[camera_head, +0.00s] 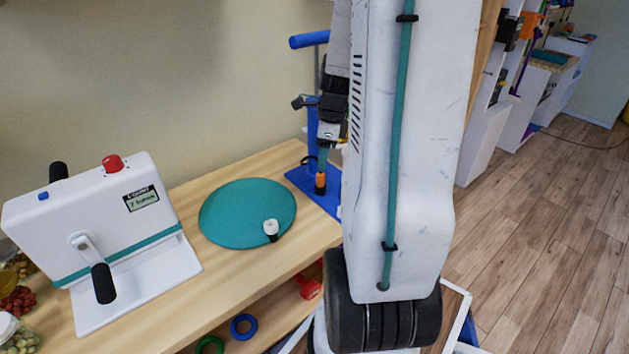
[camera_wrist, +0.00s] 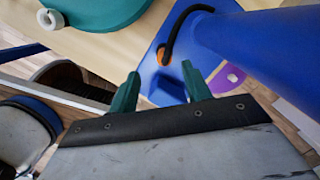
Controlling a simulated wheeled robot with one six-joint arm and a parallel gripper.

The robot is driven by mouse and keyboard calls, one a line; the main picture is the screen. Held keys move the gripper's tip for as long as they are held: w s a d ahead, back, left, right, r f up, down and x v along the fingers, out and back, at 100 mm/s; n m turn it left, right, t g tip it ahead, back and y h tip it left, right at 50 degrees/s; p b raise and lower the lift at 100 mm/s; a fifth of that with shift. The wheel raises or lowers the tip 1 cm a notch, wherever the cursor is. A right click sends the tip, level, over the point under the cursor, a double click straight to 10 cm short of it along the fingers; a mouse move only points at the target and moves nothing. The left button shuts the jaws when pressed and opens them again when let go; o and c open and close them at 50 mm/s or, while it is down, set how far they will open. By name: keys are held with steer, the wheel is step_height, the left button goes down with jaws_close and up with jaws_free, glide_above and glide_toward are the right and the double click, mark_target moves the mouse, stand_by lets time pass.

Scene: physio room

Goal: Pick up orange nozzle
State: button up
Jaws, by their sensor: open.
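The orange nozzle (camera_head: 320,181) stands on a blue base plate at the back right of the wooden bench. Its lower part is dark in the head view. In the wrist view the orange nozzle (camera_wrist: 162,56) shows as a small patch beyond the fingertips, roughly midway between them, with a black curved hose beside it. My gripper (camera_head: 323,158) hangs just above it in the head view. In the wrist view my gripper (camera_wrist: 159,72) has its two green fingers spread apart with nothing between them. I cannot tell the exact gap to the nozzle.
A blue stand (camera_wrist: 250,45) rises close to the right of the fingers. A teal disc (camera_head: 232,213) with a white-topped piece (camera_head: 270,228) lies left of the blue plate (camera_head: 315,190). A white crank machine (camera_head: 95,215) stands further left. Bare bench lies between them.

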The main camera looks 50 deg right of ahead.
mark_target(321, 173)
steer(key=f, duration=0.7)
steer(key=shift+w+d+f, duration=0.1)
steer(key=shift+w+f, duration=0.3)
steer(key=c, duration=1)
